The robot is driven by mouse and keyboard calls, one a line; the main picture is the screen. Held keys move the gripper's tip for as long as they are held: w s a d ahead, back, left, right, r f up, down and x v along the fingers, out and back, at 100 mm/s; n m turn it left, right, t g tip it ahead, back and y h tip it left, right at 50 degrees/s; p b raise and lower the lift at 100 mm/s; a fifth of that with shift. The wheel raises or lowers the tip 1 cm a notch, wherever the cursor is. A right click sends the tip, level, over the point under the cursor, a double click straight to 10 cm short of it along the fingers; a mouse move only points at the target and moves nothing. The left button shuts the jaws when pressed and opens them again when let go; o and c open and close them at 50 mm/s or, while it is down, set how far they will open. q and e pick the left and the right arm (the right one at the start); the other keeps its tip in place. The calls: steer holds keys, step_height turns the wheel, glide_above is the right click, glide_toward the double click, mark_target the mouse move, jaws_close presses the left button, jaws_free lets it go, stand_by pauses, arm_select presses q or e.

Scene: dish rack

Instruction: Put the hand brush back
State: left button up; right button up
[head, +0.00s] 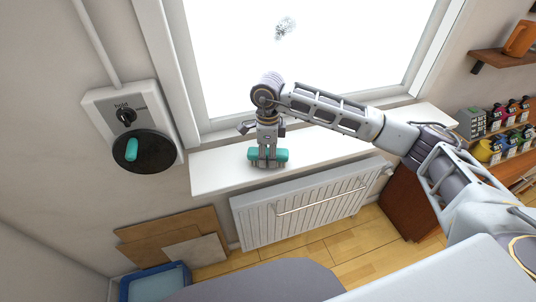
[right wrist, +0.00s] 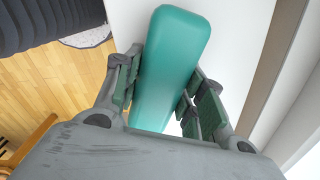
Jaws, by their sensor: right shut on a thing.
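The hand brush, as far as I can tell, is the teal block (head: 282,155) on the white windowsill, its long side running left to right. In the right wrist view the teal body (right wrist: 172,60) is smooth and rounded at its far end; no bristles show. My right gripper (head: 267,160) points down over its middle. Its green-padded fingers (right wrist: 160,90) stand on either side of the teal body, shut on it. I cannot tell whether it rests on the sill or is just above it. My left gripper is not in view.
A wall box (head: 101,104) with a dial and a black disc (head: 158,160) carrying a teal piece (head: 131,149) is left of the window. A white radiator (head: 300,204) stands below the sill (head: 212,172). Shelves with bottles (head: 497,150) are at right. A blue bin (head: 152,284) stands lower left.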

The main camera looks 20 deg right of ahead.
steer(key=shift+f+b, duration=0.25)
steer(key=shift+b, duration=0.1)
stand_by(0.6)
steer(key=o, duration=1.1)
steer(key=shift+o, duration=0.2)
steer(key=shift+r, duration=6)
jaws_close()
steer(key=shift+f, duration=0.1)
